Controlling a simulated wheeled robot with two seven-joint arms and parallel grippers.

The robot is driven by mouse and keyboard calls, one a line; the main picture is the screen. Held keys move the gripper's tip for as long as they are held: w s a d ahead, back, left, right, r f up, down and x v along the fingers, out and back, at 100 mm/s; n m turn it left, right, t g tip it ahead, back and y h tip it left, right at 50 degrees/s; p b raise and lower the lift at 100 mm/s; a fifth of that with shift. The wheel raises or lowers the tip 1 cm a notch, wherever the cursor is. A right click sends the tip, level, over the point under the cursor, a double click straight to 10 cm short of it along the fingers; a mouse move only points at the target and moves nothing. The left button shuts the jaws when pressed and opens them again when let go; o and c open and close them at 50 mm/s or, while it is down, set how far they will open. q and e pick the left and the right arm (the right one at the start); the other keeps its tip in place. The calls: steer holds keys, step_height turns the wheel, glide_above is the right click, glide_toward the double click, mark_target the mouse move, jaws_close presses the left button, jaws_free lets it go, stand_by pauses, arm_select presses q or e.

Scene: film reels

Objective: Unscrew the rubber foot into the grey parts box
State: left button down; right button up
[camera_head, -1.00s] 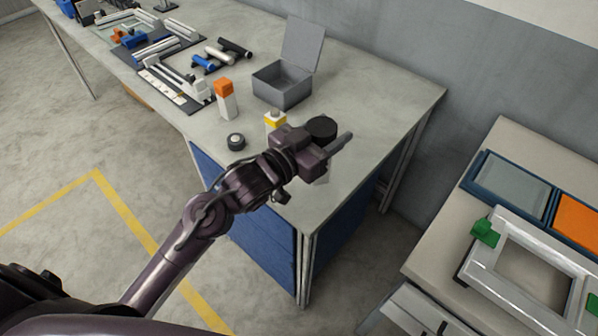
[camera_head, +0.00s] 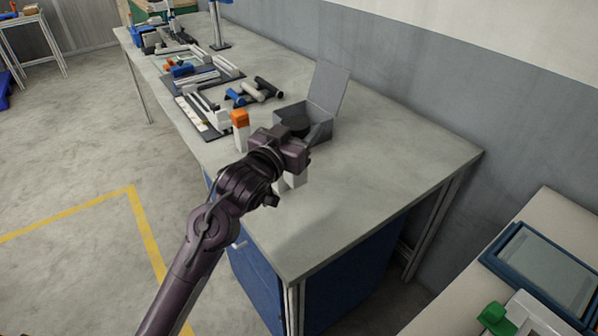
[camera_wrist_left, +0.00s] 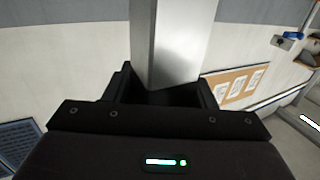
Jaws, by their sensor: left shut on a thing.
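My left gripper (camera_head: 304,152) is over the workbench, just in front of the open grey parts box (camera_head: 322,135). It is shut on a grey square post (camera_wrist_left: 172,40), which rises between the jaws in the left wrist view. A dark round piece that looks like the rubber foot (camera_head: 298,126) shows just above the gripper, against the box. I cannot tell how it joins the post. A whitish part (camera_head: 293,180) shows below the gripper; I cannot tell whether it is the post's lower end or a block standing behind. My right gripper is out of view.
A white block with an orange top (camera_head: 240,130) stands left of the gripper. Blue, white and black cylinders (camera_head: 256,92) lie behind it, with frame parts on dark mats (camera_head: 205,112). The workbench (camera_head: 400,165) is clear to the right. A second table (camera_head: 545,225) stands at the right.

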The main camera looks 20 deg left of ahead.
arm_select(q)
step_height(320, 180, down, 6)
steer(key=shift+r, duration=0.25)
step_height(320, 180, down, 4)
steer(key=shift+f, duration=0.1)
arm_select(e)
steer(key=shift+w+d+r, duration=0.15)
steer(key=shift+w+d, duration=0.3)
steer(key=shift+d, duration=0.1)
arm_select(q)
steer(key=shift+f, duration=0.1)
steer(key=shift+f, duration=0.15)
steer(key=c, duration=0.6)
jaws_free()
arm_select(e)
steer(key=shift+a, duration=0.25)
